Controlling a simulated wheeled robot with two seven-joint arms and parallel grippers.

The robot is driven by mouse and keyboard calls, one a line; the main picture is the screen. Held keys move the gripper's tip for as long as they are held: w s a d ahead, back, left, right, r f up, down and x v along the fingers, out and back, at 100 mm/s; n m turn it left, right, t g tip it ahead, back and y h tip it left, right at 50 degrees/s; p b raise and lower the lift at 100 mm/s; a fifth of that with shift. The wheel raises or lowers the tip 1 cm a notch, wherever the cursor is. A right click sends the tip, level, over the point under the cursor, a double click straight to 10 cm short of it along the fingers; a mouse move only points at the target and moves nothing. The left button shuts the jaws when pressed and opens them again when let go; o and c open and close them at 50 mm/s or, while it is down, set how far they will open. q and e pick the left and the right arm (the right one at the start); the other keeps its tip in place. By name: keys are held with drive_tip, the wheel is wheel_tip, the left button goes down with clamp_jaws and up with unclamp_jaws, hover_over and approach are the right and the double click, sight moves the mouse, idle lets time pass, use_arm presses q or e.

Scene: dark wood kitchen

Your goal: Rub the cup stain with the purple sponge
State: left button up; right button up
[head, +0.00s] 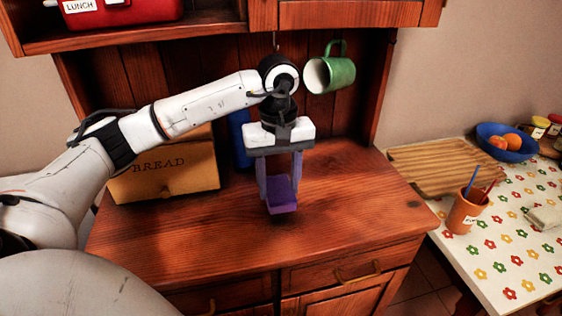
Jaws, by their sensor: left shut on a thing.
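My left gripper (280,185) points down over the dark wood cabinet counter (345,215), near its middle. It is shut on the purple sponge (283,197), which sits between its fingertips. The sponge is low over the wood, with a dark shadow under it; I cannot tell whether it touches. No cup stain can be made out clearly; the gripper and sponge hide part of the counter. A small dark mark (414,204) shows near the counter's right edge, and I cannot tell whether it is a stain or a knot. My right gripper is not in view.
A wooden bread box (165,172) and a blue object (240,139) stand at the counter's back left. A green mug (340,74) hangs above. The counter's right half is clear. A side table holds a ridged board (440,165), pencil cup (464,213) and blue fruit bowl (510,150).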

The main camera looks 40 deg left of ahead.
use_arm(q)
drive_tip(key=shift+r+p, duration=1)
drive_tip(key=shift+r, duration=0.9)
